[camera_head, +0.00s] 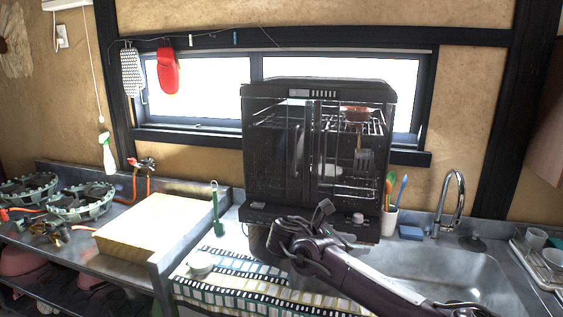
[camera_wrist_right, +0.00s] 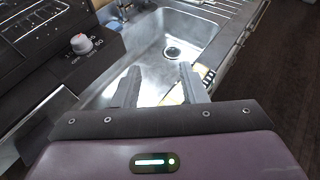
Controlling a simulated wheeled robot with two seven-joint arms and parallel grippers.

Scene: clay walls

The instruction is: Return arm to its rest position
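My right arm comes in from the lower right in the head view. Its dark gripper (camera_head: 299,226) is over the front of the counter, just below the dark dish cabinet (camera_head: 320,130). In the right wrist view the two grey fingers of this gripper (camera_wrist_right: 160,84) stand apart with nothing held between them. The metal sink (camera_wrist_right: 172,50) shows beyond the fingers. My left arm and left gripper are not in the head view.
The sink (camera_head: 450,275) and tap (camera_head: 449,205) are right of the cabinet. A cup of utensils (camera_head: 389,222) stands beside it. A pale block (camera_head: 150,225) and burners (camera_head: 80,200) are left.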

